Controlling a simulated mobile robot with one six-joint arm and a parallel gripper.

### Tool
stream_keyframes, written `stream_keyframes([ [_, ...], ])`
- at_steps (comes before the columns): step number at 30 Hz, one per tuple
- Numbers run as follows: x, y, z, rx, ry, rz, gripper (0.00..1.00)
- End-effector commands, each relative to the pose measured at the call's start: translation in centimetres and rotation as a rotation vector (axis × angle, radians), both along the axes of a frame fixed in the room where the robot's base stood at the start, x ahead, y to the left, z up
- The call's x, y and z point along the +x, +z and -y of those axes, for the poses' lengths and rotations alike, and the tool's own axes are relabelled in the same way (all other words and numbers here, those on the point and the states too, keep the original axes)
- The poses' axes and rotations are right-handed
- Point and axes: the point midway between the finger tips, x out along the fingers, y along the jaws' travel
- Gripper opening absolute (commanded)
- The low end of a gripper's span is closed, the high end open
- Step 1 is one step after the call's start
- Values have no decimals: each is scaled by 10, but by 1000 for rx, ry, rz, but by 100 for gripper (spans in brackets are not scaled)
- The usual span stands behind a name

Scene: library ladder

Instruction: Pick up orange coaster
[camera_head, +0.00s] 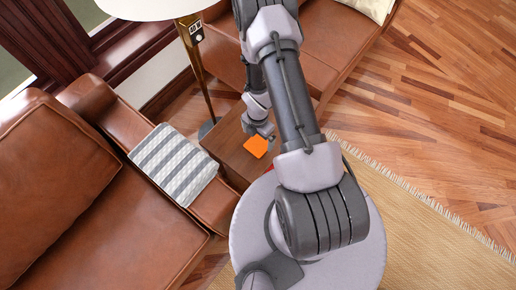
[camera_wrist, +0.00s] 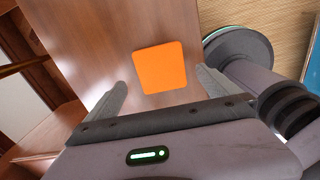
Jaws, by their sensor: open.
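The orange coaster (camera_head: 256,146) is a flat square with rounded corners. It lies on the small brown wooden side table (camera_head: 226,147). How high the fingers are above the table I cannot tell. In the head view my arm hides part of the table, and the fingers are hard to make out.
Brown leather sofas (camera_head: 50,170) stand at the left and the back. A striped grey and white cloth (camera_head: 175,163) hangs over a sofa arm. A floor lamp (camera_head: 195,65) stands close behind the table. A woven rug (camera_head: 425,225) and wooden floor are open at the right.

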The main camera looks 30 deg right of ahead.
Motion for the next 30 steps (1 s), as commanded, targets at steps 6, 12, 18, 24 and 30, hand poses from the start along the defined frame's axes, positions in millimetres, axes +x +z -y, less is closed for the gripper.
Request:
stream_keyframes([
  [6,-1,-37,-1,0,-1,0,100],
  [12,-1,-52,-1,0,-1,0,100],
  [18,-1,-49,-1,0,-1,0,100],
  [24,-2,-52,-1,0,-1,0,100],
  [30,-2,-52,-1,0,-1,0,78],
])
